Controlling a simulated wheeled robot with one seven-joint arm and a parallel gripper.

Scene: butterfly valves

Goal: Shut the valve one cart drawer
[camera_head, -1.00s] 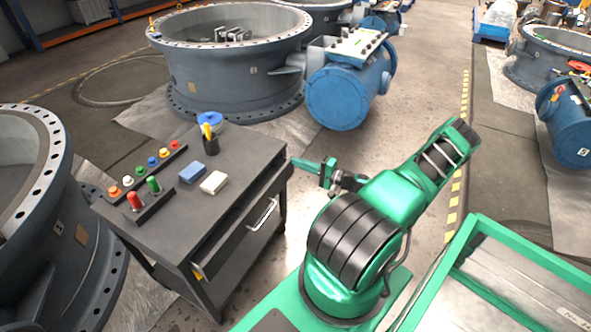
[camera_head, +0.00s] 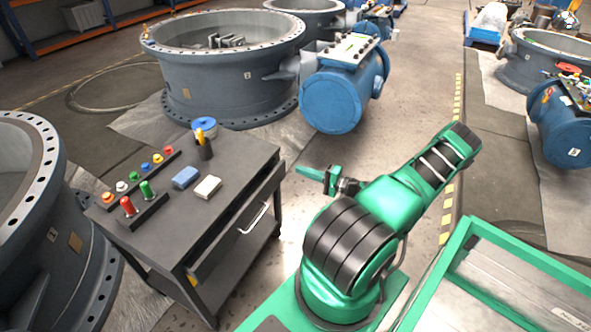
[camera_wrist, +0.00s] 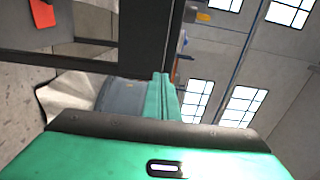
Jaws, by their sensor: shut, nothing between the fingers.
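The dark grey valve cart (camera_head: 238,158) stands left of my arm in the head view. Its drawer front (camera_head: 232,238), with a pale bar handle (camera_head: 254,218), faces my side. A dark gap shows between the cart top and the drawer front, so the drawer looks partly out; how far is hard to tell. My gripper (camera_head: 304,173) is shut and empty, just right of the cart's far right corner, pointing left and apart from the handle. In the wrist view the green fingers (camera_wrist: 160,95) are together, beside a dark panel that looks like the cart.
A large valve body (camera_head: 60,235) stands left of the cart. A blue cylinder (camera_head: 335,100) stands behind my gripper. Floor between is clear.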

